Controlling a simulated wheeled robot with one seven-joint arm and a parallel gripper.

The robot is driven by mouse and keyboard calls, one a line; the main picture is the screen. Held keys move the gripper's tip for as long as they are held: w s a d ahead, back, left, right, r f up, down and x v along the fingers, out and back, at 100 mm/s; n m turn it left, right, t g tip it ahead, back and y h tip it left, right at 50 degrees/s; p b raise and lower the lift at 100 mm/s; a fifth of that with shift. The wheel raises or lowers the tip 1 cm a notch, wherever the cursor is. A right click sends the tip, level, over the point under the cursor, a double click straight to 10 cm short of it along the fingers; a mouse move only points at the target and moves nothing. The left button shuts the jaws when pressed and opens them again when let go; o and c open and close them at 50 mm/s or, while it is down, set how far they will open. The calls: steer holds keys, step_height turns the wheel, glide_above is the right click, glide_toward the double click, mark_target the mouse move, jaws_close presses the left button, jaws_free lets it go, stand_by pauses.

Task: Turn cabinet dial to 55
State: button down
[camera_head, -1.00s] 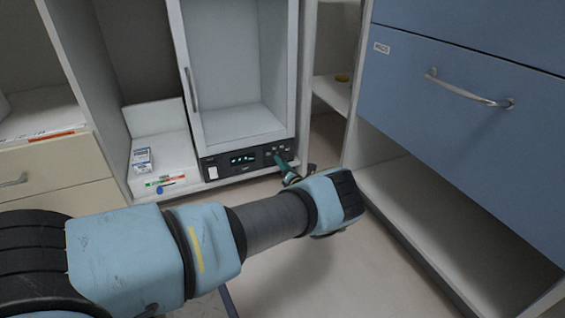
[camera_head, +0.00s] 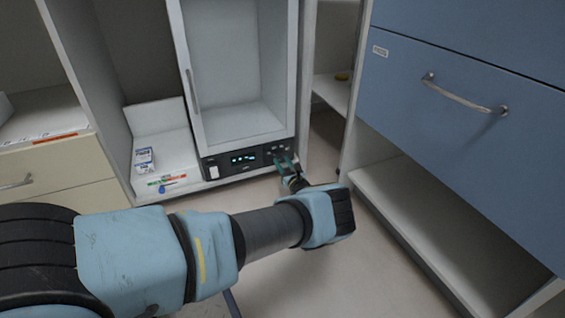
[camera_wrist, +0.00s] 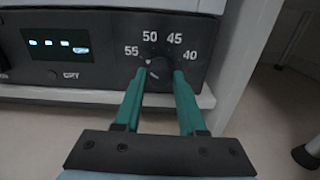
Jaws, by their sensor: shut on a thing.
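The cabinet dial (camera_wrist: 159,76) is a dark round knob on the black control panel (camera_wrist: 105,50), with the numbers 55, 50, 45 and 40 printed around it. A light mark on the knob sits at its upper left, toward the 55. My gripper (camera_wrist: 161,78) has its two green fingers on either side of the knob and is shut on it. In the head view my gripper (camera_head: 286,166) is at the right end of the panel below the cabinet (camera_head: 243,125). The display (camera_head: 243,158) is lit, but its characters are too small to read.
A blue drawer unit (camera_head: 470,110) with a metal handle stands at the right, with an open space below. Small boxes (camera_head: 144,158) and pens (camera_head: 166,181) lie on the white shelf to the left. The floor in front is clear.

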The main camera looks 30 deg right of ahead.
steer(key=shift+n, duration=0.3)
steer(key=shift+c, duration=2.4)
jaws_free()
steer(key=shift+s, duration=0.1)
steer(key=s+a+p, duration=0.1)
steer(key=s+p, duration=0.3)
steer(key=s, duration=0.6)
steer(key=shift+s, duration=0.3)
